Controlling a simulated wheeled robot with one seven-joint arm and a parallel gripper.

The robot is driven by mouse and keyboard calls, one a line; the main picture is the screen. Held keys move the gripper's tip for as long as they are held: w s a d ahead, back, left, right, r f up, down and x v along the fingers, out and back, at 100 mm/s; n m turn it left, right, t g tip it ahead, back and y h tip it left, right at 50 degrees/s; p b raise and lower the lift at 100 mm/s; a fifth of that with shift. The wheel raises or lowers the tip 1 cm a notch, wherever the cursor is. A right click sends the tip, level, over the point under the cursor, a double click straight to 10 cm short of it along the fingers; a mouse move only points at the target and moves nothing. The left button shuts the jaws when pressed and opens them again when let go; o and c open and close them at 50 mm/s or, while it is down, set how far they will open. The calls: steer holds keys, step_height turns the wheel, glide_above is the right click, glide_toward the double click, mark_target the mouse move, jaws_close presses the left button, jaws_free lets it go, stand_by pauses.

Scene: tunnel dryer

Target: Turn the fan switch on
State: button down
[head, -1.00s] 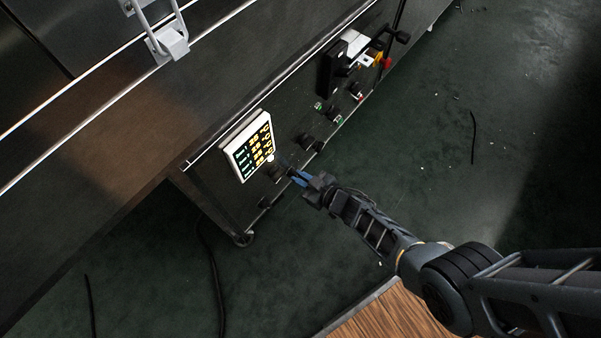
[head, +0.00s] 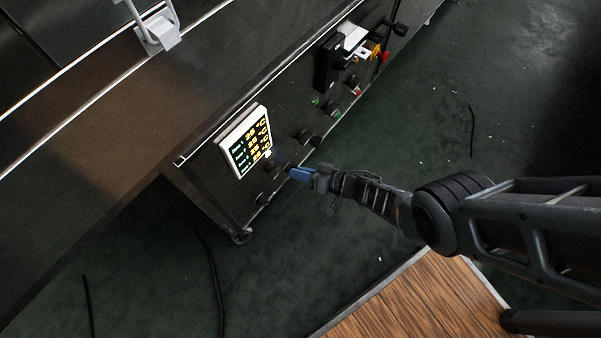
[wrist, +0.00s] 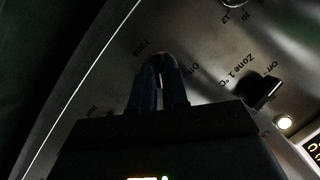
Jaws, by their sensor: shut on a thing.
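The dryer's dark control panel (head: 215,195) carries several black knobs. In the wrist view, the fan switch (wrist: 158,64) is by the "Fans" lettering, with "Off" printed to its right. My gripper (wrist: 158,84) has its two fingers on either side of this switch, shut on it. The fingers and the dark gripper body hide most of the switch, so its exact angle is unclear. In the head view, my gripper (head: 287,167) reaches the panel from the right, just below the lit display.
The lit temperature display (head: 247,142) is just above my gripper. In the wrist view, the Zone 1 knob (wrist: 262,91) is close on the right, with a lit lamp (wrist: 284,123) near it. Farther along are a black switch box (head: 329,65) and a red button (head: 383,57). Open green floor lies in front.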

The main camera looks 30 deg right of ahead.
steer(key=shift+w+r, duration=0.1)
steer(key=shift+w, duration=0.3)
steer(key=c, duration=1.3)
jaws_free()
steer(key=shift+o, duration=0.8)
steer(key=shift+y, duration=0.3)
steer(key=shift+a+r, duration=0.1)
steer(key=p+v, duration=0.3)
steer(key=v, duration=0.5)
steer(key=shift+s+f+p, duration=0.3)
steer(key=shift+f+p, duration=0.05)
